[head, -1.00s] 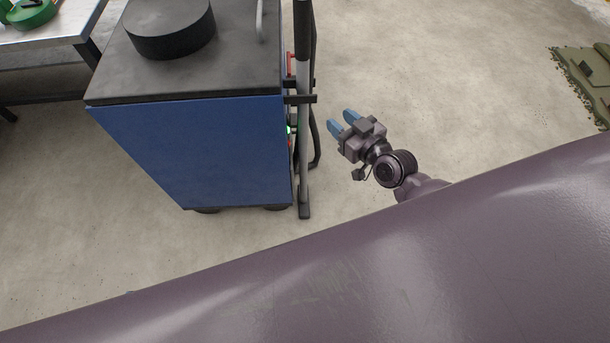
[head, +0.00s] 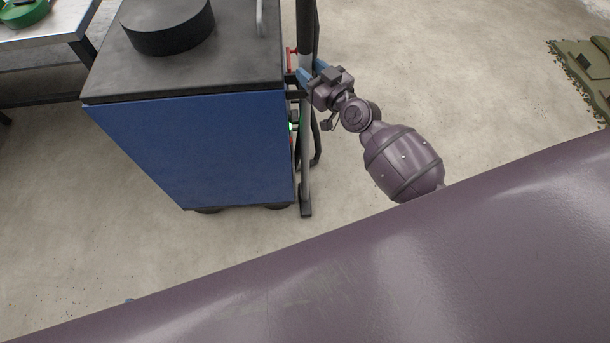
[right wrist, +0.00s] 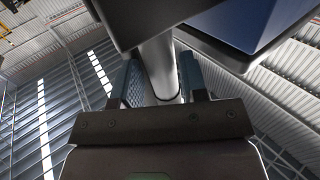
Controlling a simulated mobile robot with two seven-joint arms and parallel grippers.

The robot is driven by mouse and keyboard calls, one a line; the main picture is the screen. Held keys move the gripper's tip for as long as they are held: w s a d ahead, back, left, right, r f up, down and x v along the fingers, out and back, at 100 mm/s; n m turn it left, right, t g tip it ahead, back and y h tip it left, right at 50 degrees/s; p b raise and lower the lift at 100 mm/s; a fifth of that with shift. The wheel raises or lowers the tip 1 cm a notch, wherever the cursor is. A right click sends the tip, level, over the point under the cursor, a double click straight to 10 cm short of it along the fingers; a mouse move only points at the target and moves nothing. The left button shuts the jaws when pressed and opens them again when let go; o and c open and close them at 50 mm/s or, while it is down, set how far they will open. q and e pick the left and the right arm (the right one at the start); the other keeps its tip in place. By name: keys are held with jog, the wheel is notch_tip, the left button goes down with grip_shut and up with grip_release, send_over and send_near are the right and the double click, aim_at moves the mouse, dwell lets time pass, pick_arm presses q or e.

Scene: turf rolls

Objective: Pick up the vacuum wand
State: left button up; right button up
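The vacuum wand (head: 306,185) is a grey tube with a dark upper part and dark foot. It stands upright along the right side of the blue vacuum cabinet (head: 205,150). My right gripper (head: 312,72) is at the wand's upper part, just below the dark section. In the right wrist view, the wand (right wrist: 160,65) passes between the two blue-grey fingers (right wrist: 160,82). The fingers are apart, one on each side of it, and I see no clear grip. My left gripper cannot be made out; a tiny blue spot shows at my body's lower-left edge.
A round black lid (head: 168,25) and a metal handle are on the cabinet top. A dark hose loops beside the wand. A workbench (head: 45,28) with a green round item stands at the upper left. A green mat (head: 582,75) lies at the right. The floor between is clear.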

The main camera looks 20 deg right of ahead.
aim_at(300, 61)
jog(key=shift+x, duration=2.2)
jog(key=shift+d+r, duration=0.1)
jog(key=shift+r, duration=0.05)
jog(key=c, duration=0.6)
